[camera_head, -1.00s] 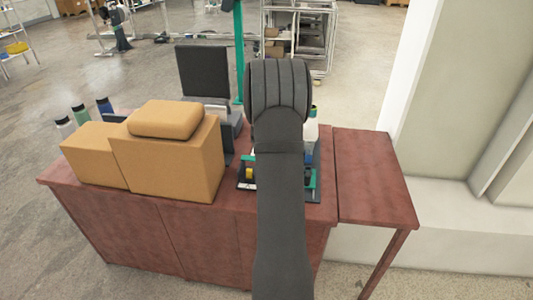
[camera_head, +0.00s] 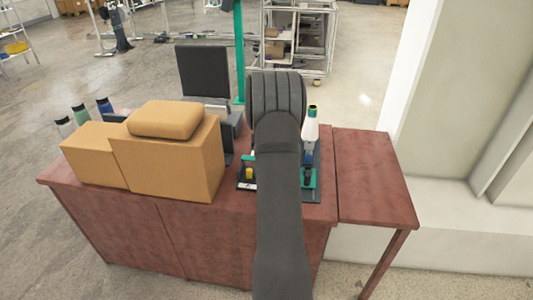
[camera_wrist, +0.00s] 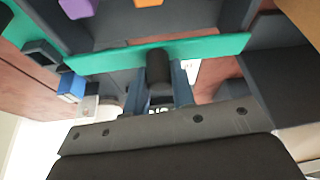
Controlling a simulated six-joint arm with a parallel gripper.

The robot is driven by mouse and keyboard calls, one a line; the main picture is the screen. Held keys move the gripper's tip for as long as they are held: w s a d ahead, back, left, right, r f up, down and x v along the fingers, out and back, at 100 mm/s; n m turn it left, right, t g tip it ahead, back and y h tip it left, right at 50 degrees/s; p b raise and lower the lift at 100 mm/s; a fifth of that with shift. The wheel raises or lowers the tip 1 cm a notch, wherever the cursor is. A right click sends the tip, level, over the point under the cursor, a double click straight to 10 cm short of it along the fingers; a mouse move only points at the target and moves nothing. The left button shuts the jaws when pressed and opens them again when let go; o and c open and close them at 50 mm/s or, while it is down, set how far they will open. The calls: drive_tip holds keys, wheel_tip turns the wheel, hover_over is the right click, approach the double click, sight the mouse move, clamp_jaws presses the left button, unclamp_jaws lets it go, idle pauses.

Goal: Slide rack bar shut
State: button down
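A green bar (camera_wrist: 205,49) crosses the wrist view from left to right, with a black round knob (camera_wrist: 158,62) at its middle. My gripper (camera_wrist: 160,92) has its two blue-grey fingers on either side of the knob. I cannot tell whether they press on it. In the head view, my dark arm covers the gripper and most of the rack on the table.
A white bottle-like cone (camera_head: 310,128) stands just right of my arm. Tan boxes (camera_head: 168,160) and a dark upright panel (camera_head: 203,72) stand to the left. The red-brown side table (camera_head: 372,180) at right is bare. In the wrist view, a blue block (camera_wrist: 70,86) is at left.

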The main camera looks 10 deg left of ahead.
drive_tip(key=shift+s, duration=3.25)
drive_tip(key=c, duration=1.2)
unclamp_jaws()
drive_tip(key=v, duration=1.7)
drive_tip(key=shift+r, duration=0.25)
drive_tip(key=shift+a, duration=0.1)
drive_tip(key=x, duration=1.7)
drive_tip(key=shift+f, duration=0.25)
